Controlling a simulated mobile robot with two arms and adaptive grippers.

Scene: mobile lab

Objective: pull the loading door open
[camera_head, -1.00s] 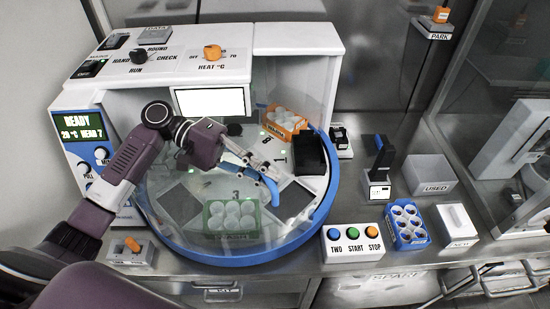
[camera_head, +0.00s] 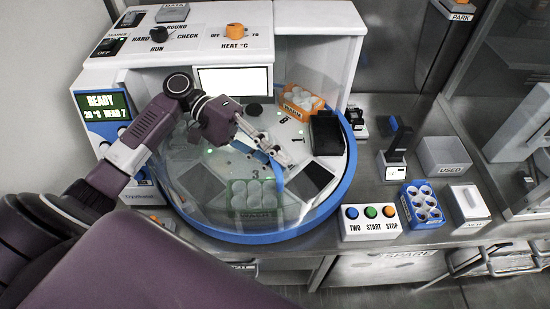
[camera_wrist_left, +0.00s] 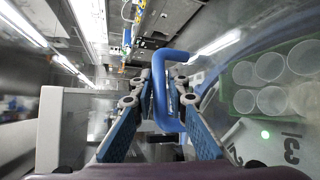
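The loading door (camera_head: 205,185) is a clear curved panel on the front of the white machine, over a round drum with a blue rim. Its blue handle (camera_head: 279,180) stands on the panel and shows in the left wrist view (camera_wrist_left: 160,95) as a bent bar. My left gripper (camera_head: 272,152) is at the handle. In the left wrist view its fingers lie on either side of the bar, close against it, and appear shut on it. The fingers partly hide the handle in the head view. My right gripper is not in view.
Inside the drum are a green wash rack (camera_head: 252,213) and an orange rack (camera_head: 299,117). A button box (camera_head: 370,231), a blue rack (camera_head: 421,216) and a grey bin (camera_head: 444,169) stand on the bench to the right. My left arm crosses the left side.

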